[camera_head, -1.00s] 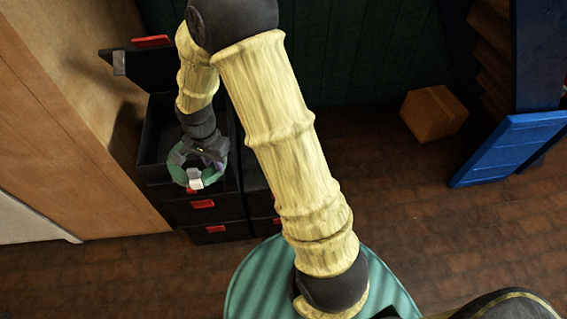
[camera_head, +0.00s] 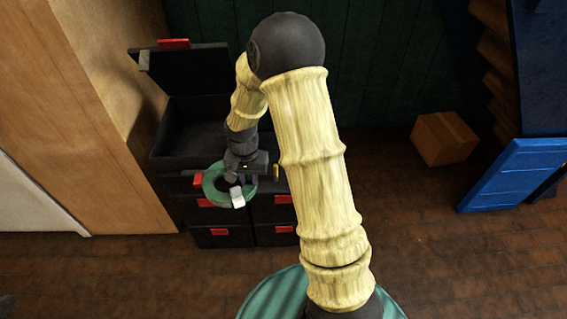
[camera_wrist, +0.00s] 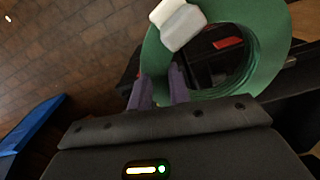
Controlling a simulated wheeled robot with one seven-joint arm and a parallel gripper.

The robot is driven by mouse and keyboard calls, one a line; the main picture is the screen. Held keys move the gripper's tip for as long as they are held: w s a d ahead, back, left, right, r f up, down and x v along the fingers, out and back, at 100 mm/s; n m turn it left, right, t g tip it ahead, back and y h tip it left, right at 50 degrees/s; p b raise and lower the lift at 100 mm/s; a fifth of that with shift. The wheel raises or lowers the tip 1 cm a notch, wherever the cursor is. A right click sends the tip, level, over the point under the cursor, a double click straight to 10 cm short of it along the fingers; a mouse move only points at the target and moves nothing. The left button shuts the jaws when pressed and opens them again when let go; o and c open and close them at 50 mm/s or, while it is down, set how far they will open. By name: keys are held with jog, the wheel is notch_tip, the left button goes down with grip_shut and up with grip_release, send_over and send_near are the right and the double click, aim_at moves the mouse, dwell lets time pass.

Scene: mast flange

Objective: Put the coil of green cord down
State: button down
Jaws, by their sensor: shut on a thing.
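The coil of green cord (camera_head: 213,192) is a flat green ring with a white tag (camera_head: 237,197). It is held in the air in front of the black chest in the head view. My gripper (camera_head: 234,178) is shut on one side of the ring. In the wrist view the coil (camera_wrist: 268,50) fills the upper right, and its white tag (camera_wrist: 178,25) shows clearly. The purple fingers of my gripper (camera_wrist: 161,88) have the near-left part of the ring between them. The fingertips are partly hidden by the coil.
The black chest (camera_head: 262,236) has several red-handled drawers. Its top compartment (camera_head: 190,130) is open and looks empty, with the lid (camera_head: 172,68) raised. A cardboard box (camera_head: 444,138) and a blue panel (camera_head: 515,172) stand at the right. Brown floor (camera_head: 450,240) between is clear.

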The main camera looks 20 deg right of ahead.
jog(key=w+d+f+n+b, duration=0.1)
jog(key=d+f+n+b, duration=0.1)
jog(key=d+f+n, duration=0.3)
jog(key=d+f, duration=0.1)
jog(key=d, duration=0.3)
jog(key=shift+w+d+n, duration=0.2)
jog(key=shift+w+n, duration=0.05)
jog(key=shift+n, duration=0.15)
jog(key=shift+f, duration=0.1)
